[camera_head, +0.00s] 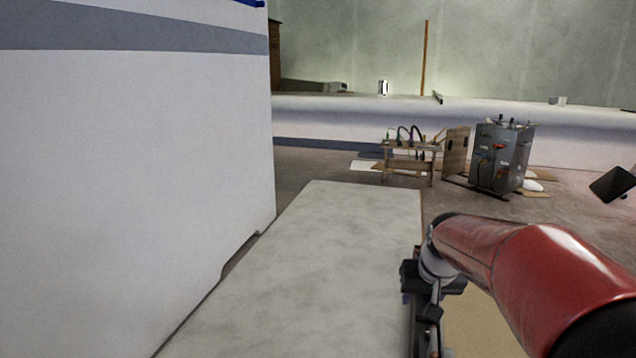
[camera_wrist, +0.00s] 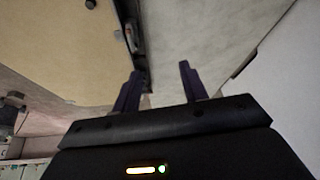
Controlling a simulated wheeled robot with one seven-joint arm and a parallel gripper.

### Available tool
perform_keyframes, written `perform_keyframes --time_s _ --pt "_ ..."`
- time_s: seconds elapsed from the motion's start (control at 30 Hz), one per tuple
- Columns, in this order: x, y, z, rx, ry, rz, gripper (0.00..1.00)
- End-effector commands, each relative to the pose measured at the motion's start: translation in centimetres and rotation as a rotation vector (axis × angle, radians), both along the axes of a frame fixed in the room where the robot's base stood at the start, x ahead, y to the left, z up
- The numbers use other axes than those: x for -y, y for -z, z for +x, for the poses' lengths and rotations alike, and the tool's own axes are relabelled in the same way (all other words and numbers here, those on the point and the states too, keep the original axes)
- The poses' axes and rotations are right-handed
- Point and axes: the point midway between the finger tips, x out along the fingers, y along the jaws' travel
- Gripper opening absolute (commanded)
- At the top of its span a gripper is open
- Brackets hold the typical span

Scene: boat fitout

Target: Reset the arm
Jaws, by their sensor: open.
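My red-sleeved arm reaches in from the lower right of the head view. My gripper (camera_head: 424,340) hangs at its end, pointing down, beside the right edge of a long pale grey panel (camera_head: 310,260). Its fingertips are cut off or hard to make out in the head view. In the wrist view my gripper (camera_wrist: 160,78) shows two dark fingers set apart with nothing between them. Beyond the fingers are the grey panel (camera_wrist: 205,35) and a tan surface (camera_wrist: 60,50).
A white boxy wall (camera_head: 130,180) with a grey stripe fills the left. A small wooden stand (camera_head: 410,155) with dark hoses and a grey metal cabinet (camera_head: 502,155) stand on the floor at the back right. A low white ledge (camera_head: 330,120) runs along the back.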

Motion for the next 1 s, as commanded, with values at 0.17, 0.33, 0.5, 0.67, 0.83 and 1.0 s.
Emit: perform_keyframes --time_s 0.17,0.33,0.5,0.67,0.83,1.0 --pt "-2.9 -4.9 -8.7 0.025 -0.032 -0.025 0.43" --pt "-4.5 -6.4 -16.6 0.041 -0.057 -0.031 0.43" --pt "-5.2 -6.1 -22.1 0.054 -0.077 -0.028 0.43" --pt "-5.4 -5.5 -24.4 0.057 -0.086 -0.024 0.43" --pt "-5.5 -5.3 -24.7 0.056 -0.087 -0.022 0.43" --pt "-5.5 -5.3 -24.7 0.057 -0.086 -0.023 0.43"
